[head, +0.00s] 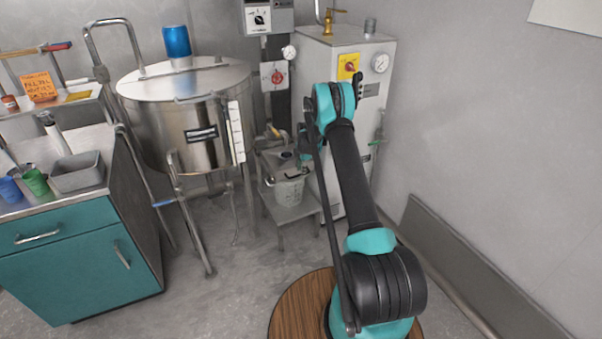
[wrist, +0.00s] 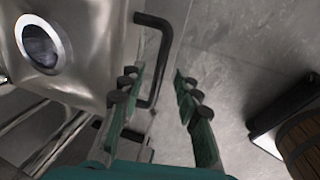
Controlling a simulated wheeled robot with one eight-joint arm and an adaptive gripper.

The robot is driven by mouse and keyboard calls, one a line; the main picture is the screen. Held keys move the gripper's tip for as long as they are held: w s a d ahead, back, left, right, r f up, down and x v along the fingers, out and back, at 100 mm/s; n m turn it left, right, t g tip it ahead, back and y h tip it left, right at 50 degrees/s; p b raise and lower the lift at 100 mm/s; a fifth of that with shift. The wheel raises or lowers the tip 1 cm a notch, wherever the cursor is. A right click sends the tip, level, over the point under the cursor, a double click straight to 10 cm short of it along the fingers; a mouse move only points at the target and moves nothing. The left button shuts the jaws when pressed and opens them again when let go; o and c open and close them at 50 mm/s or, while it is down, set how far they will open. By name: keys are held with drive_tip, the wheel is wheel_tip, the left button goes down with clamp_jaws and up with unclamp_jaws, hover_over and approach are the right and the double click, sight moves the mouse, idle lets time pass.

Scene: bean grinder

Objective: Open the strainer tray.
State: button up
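A metal unit with a round opening (wrist: 40,45) fills the upper left of the wrist view. I take it to hold the strainer tray, but I cannot make out the tray's edges. A black bent handle (wrist: 164,50) sticks out from its right side. My gripper (wrist: 160,100) is open, its two teal fingers apart with the handle's lower part between them, close to the left finger. I cannot tell whether they touch. In the head view my gripper (head: 304,150) is beside the small metal stand, and my arm hides part of this area.
A large steel drum (head: 190,120) stands to the left and a grey cabinet (head: 345,60) behind. A teal counter unit (head: 75,265) is at far left. The floor between counter and stand is mostly clear.

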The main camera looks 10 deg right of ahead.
drive_tip(key=shift+w+f, duration=0.15)
drive_tip(key=shift+f, duration=0.6)
drive_tip(key=shift+c, duration=0.2)
clamp_jaws()
